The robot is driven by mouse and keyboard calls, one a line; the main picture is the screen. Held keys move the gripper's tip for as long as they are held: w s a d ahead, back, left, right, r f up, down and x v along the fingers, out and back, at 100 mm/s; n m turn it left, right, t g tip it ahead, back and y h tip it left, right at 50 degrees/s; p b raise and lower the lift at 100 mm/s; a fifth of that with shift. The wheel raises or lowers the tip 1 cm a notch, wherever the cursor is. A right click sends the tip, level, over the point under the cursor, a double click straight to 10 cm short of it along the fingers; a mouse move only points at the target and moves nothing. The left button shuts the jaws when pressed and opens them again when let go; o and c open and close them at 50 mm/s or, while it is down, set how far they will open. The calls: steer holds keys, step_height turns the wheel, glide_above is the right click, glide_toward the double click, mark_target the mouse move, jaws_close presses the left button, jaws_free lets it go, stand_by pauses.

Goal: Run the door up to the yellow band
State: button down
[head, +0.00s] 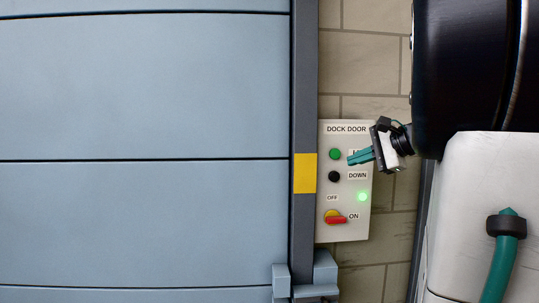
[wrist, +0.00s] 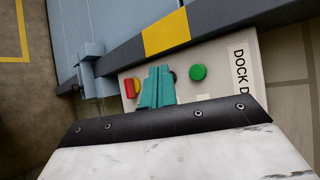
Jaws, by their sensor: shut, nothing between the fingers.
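The grey-blue sectional door (head: 140,85) fills the left of the head view. The yellow band (head: 305,173) is on the dark door post and also shows in the wrist view (wrist: 165,33). The DOCK DOOR panel (head: 330,226) carries a green button (head: 334,154), a black DOWN button (head: 334,176), a lit green lamp (head: 362,197) and a red-and-yellow switch (head: 335,217) with its red handle toward ON. My gripper (head: 350,160) is shut and empty in front of the panel, hiding the upper label. In the wrist view its teal fingers (wrist: 158,72) partly cover the black button; the green button (wrist: 198,72) is clear.
The panel hangs on a tiled wall (head: 362,62) right of the dark post (head: 304,80). A grey-blue bracket (head: 325,272) juts out at the foot of the post. Floor with a yellow line (wrist: 22,30) shows at the wrist view's left.

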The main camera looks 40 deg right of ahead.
mark_target(335, 154)
steer(key=shift+w, duration=0.1)
steer(key=w+d, duration=0.4)
steer(key=w, duration=0.3)
steer(key=shift+w+d, duration=0.2)
steer(key=shift+d, duration=0.1)
stand_by(2.0)
steer(key=shift+w+d, duration=0.2)
steer(key=shift+w, duration=0.15)
